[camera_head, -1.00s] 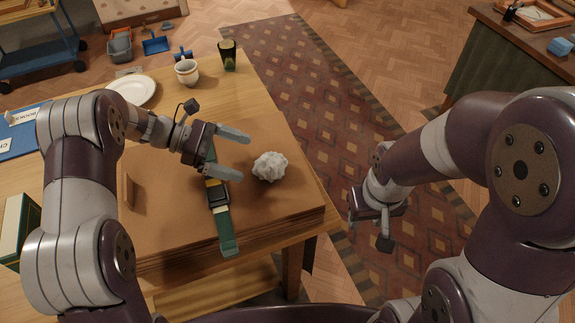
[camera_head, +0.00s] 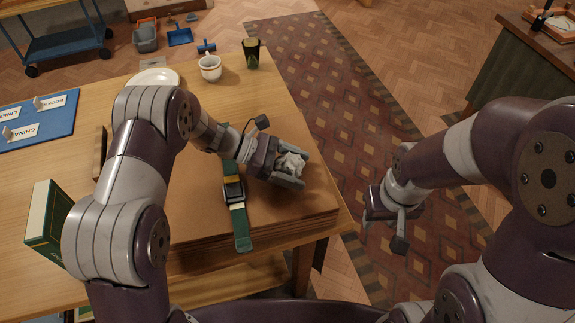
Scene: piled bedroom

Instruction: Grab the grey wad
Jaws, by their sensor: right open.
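The grey wad (camera_head: 291,163), a pale crumpled lump, is over the right part of the brown board on the wooden table. My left gripper (camera_head: 294,170) reaches in from the left with one finger on the far side of the wad and one on the near side. Its fingers are closed in against the wad and partly hide it. I cannot tell whether the wad still touches the board. My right gripper (camera_head: 390,228) is open and empty, off the table's right side above the patterned rug.
A green-strapped watch (camera_head: 236,200) lies just left of my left gripper. A white plate (camera_head: 154,78), a cup (camera_head: 210,68) and a dark glass (camera_head: 251,54) stand toward the back.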

